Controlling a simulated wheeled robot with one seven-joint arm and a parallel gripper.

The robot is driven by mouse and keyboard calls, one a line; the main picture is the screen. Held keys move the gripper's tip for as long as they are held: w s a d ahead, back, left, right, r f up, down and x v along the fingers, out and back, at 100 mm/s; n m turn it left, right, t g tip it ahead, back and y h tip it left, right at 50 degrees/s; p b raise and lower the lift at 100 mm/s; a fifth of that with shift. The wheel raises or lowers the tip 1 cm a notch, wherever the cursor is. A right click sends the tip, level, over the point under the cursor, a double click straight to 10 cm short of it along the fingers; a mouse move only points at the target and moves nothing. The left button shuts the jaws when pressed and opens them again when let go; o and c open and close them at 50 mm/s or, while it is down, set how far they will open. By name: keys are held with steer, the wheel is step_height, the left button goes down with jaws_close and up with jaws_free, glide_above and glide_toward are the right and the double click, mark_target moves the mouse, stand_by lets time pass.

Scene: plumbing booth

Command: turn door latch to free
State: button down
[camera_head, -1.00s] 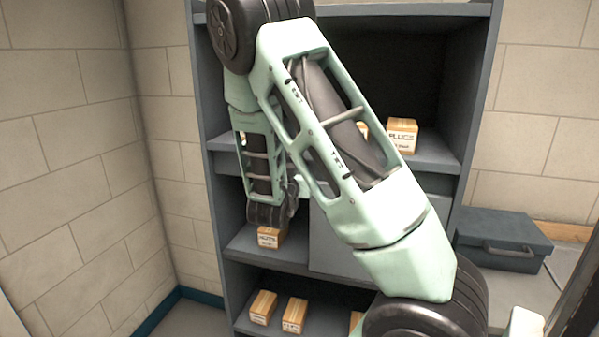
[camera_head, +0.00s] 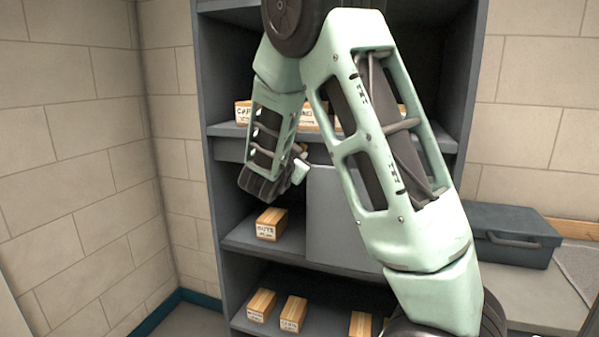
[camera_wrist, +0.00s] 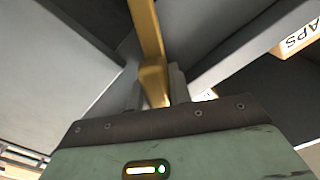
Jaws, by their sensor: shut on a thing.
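The latch shows in the wrist view as a yellow, brass-coloured bar (camera_wrist: 147,35). It runs down from the top edge to between the fingers of my gripper (camera_wrist: 158,90). My gripper is shut on it. A grey door panel (camera_head: 345,225) covers the right part of a middle bay of the shelf unit in the head view. In the head view my wrist is at the panel's upper left corner. The latch and my fingertips cannot be made out there.
The grey shelf unit (camera_head: 213,190) holds labelled boxes, with a box (camera_head: 270,224) left of the panel and several on the shelf below. A "CAPS" box (camera_wrist: 295,40) is close by at right in the wrist view. A dark toolbox (camera_head: 510,236) stands on the right bench.

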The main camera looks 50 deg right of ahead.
steer(key=m+b, duration=0.3)
steer(key=b, duration=0.2)
steer(key=f+m+b, duration=0.1)
steer(key=m+b, duration=0.2)
steer(key=b, duration=0.2)
steer(key=shift+s+d+m, duration=0.1)
steer(key=shift+s+m, duration=0.05)
steer(key=shift+m, duration=0.15)
steer(key=m+b, duration=0.3)
steer(key=b, duration=0.1)
steer(key=shift+b, duration=0.35)
steer(key=shift+m+b, duration=0.9)
steer(key=shift+b, duration=0.3)
steer(key=shift+r+m, duration=0.2)
steer(key=shift+m, duration=0.1)
steer(key=c, duration=1.3)
jaws_free()
